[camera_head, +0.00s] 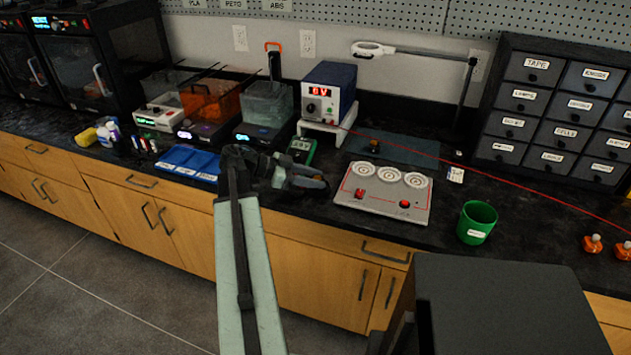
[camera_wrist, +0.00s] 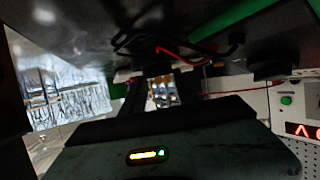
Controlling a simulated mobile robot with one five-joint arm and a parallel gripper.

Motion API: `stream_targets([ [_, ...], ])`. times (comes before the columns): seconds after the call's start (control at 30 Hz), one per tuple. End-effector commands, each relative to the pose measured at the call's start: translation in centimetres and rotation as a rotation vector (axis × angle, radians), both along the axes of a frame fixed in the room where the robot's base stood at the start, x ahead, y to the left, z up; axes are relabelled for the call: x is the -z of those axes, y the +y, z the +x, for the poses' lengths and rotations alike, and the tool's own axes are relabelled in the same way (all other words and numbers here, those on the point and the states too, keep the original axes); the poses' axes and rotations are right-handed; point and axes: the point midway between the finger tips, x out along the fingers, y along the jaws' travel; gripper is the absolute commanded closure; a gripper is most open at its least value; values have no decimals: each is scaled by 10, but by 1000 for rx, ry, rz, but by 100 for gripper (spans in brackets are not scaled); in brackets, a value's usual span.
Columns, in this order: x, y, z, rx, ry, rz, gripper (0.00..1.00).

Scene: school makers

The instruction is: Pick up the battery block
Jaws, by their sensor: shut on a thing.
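My gripper (camera_head: 316,183) is low over the front part of the black worktop, left of the white panel with round dials. In the wrist view its dark fingers (camera_wrist: 160,84) are shut on a small silver and yellow block (camera_wrist: 162,94), which looks like the battery block. Red and black wires show close beside it. Most of the block is hidden between the fingers. In the head view my gripper hides it, and I cannot tell whether it touches the worktop.
The dial panel (camera_head: 383,200) is just right of my gripper. A green meter (camera_head: 302,151) and the power supply (camera_head: 328,90) stand behind it. A blue tray (camera_head: 183,162) is left, and a green cup (camera_head: 477,223) stands right. A thin red line crosses the right side.

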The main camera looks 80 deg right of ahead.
Motion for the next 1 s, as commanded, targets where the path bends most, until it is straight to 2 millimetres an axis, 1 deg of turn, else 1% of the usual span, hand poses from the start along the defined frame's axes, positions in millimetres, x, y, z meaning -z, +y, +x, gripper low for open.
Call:
stream_targets([
  [0.17,-26,0,0,0,0,0,100],
  [0.4,-78,0,0,-1,0,0,100],
  [0.5,-94,0,1,-1,0,0,100],
  [0.63,-101,0,1,-1,0,0,100],
  [1.0,-98,0,0,-1,0,0,100],
])
